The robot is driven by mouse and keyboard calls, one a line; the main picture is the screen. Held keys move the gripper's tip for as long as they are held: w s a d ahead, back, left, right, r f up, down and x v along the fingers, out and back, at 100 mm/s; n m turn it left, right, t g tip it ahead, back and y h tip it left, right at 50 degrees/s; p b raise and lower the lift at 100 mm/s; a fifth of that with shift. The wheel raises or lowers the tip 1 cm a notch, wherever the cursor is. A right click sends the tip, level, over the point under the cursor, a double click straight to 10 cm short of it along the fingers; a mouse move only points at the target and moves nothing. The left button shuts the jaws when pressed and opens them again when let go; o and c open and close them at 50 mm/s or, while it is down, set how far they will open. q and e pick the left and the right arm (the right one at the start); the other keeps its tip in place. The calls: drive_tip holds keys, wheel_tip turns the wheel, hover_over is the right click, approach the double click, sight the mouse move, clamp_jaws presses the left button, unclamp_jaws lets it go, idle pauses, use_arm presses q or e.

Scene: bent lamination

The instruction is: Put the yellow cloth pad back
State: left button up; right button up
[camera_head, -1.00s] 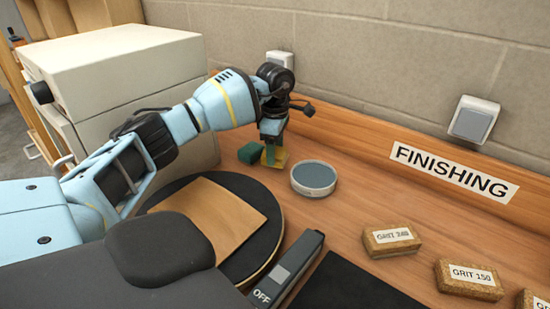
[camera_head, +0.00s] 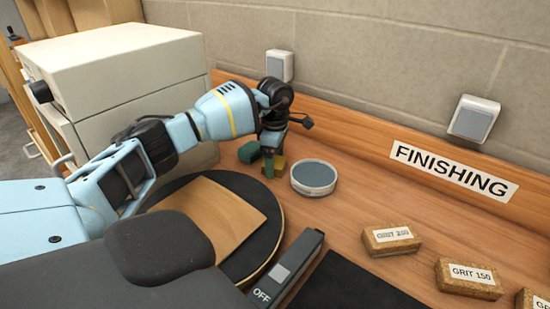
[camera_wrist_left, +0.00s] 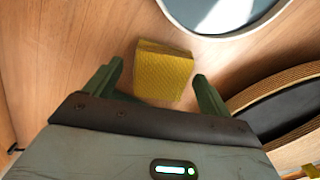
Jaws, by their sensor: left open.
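In the wrist view the gripper (camera_wrist_left: 158,75) is open, with no finger clearly touching the pad. My right gripper is not in view.
The round tin (camera_head: 313,178) is close on the right. A black turntable (camera_head: 262,258) with a brown sheet (camera_head: 215,212) is nearer me. Grit blocks (camera_head: 392,239) lie right; a wooden upstand (camera_head: 350,137) runs behind.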

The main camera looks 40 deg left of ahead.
sight(275, 162)
use_arm(q)
drive_tip(key=shift+r, duration=0.1)
wheel_tip(275, 162, up, 12)
idle(0.5)
idle(0.6)
